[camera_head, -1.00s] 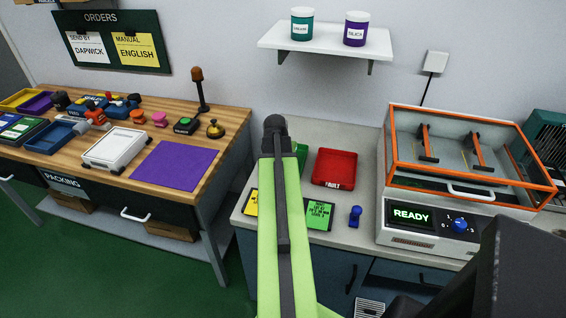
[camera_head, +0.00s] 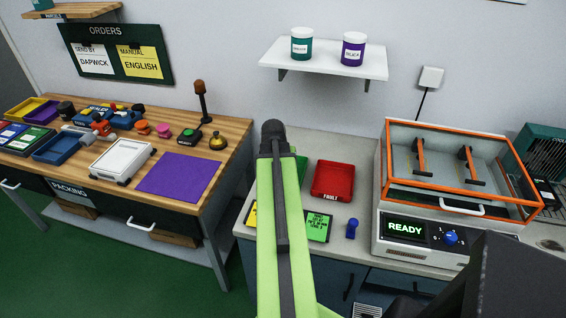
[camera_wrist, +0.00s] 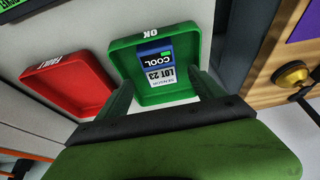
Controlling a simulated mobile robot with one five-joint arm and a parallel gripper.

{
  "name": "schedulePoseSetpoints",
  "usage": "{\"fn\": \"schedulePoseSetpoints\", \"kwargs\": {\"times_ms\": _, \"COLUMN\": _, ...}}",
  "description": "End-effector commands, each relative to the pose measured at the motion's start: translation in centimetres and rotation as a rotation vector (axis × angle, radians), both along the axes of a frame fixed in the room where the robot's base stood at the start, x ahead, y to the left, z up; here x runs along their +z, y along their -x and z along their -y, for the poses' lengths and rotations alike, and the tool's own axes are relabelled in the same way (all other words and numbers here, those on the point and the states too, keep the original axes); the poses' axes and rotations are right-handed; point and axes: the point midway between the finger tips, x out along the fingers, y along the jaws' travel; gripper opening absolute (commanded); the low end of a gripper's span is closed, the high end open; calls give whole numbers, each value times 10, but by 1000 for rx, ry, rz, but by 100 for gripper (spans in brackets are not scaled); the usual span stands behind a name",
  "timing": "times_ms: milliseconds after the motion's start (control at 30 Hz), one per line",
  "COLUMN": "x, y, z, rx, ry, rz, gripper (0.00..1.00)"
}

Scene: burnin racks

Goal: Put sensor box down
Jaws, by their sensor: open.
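The sensor box (camera_wrist: 157,64), with a blue and white label reading COOL and LOT 23, lies inside the green OK tray (camera_wrist: 118,52) in the wrist view. My gripper (camera_wrist: 162,86) is open, its two fingers apart at the near side of the tray, with the box between and beyond them. I cannot tell whether a finger touches the tray. In the head view my arm hides the box, the gripper jaws and most of the green tray (camera_head: 303,168).
The red FAULT tray (camera_head: 333,180) sits beside the green one. A blue knobbed piece (camera_head: 351,229) and a green card (camera_head: 319,228) lie at the counter's front. The orange-framed chamber (camera_head: 446,212) reads READY. The packing bench (camera_head: 225,135) is to the left.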

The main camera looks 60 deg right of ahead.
Motion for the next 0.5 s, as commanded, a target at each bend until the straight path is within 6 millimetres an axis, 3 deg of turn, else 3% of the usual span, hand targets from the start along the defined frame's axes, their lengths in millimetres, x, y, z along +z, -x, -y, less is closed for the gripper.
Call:
{"fn": "schedulePoseSetpoints", "kwargs": {"times_ms": 33, "x": 24, "y": 2, "z": -6, "rx": 1, "ry": 0, "rz": 0, "gripper": 78}}
{"fn": "schedulePoseSetpoints", "kwargs": {"times_ms": 200, "x": 48, "y": 5, "z": -17, "rx": 2, "ry": 0, "rz": -1, "gripper": 78}}
{"fn": "schedulePoseSetpoints", "kwargs": {"times_ms": 500, "x": 48, "y": 5, "z": -20, "rx": 2, "ry": 0, "rz": -1, "gripper": 78}}
